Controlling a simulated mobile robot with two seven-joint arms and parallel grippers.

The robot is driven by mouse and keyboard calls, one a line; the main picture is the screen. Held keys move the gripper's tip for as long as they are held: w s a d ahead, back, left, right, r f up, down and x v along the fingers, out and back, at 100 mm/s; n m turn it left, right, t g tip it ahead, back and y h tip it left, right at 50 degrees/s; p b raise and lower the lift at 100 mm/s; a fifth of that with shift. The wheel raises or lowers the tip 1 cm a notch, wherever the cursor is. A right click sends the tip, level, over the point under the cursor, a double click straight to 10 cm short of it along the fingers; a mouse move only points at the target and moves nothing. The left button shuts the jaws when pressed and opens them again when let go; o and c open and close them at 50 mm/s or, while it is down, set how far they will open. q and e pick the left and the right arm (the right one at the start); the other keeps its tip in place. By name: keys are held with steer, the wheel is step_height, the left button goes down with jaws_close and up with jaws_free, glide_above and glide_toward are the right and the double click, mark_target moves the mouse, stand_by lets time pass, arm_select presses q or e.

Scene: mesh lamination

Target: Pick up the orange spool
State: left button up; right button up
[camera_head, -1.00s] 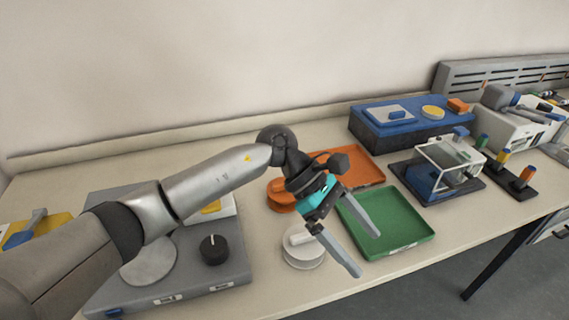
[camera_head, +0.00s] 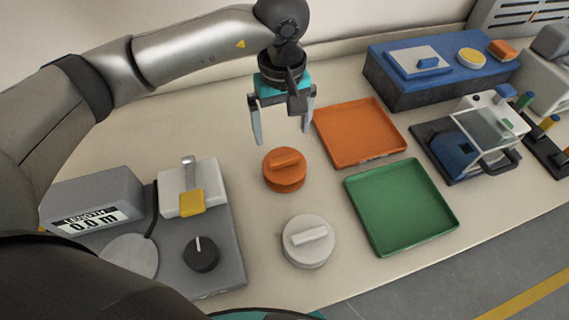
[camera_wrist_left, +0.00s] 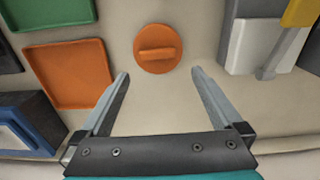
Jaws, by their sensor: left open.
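The orange spool (camera_head: 284,171) is a flat disc with a raised bar on top, lying on the table left of the orange tray. It also shows in the left wrist view (camera_wrist_left: 158,49), ahead of the fingertips and roughly centred between them. My left gripper (camera_head: 282,137) is open and empty, pointing down above and a little behind the spool. In the left wrist view its fingers (camera_wrist_left: 159,72) are spread wide with nothing between them. My right gripper is not in view.
A white spool (camera_head: 308,242) lies in front of the orange one. The orange tray (camera_head: 347,158) and green tray (camera_head: 375,240) are to the right. A grey machine (camera_head: 222,262) with a black knob stands at the left. A blue box (camera_head: 400,95) is at the back right.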

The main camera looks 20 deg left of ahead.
mark_target(284, 158)
arm_select(q)
step_height(284, 158, down, 10)
steer(key=shift+w+d+r+b, duration=0.1)
steer(key=shift+d+b, duration=0.05)
steer(key=shift+b, duration=0.15)
steer(key=c, duration=1.2)
steer(key=shift+r, duration=0.1)
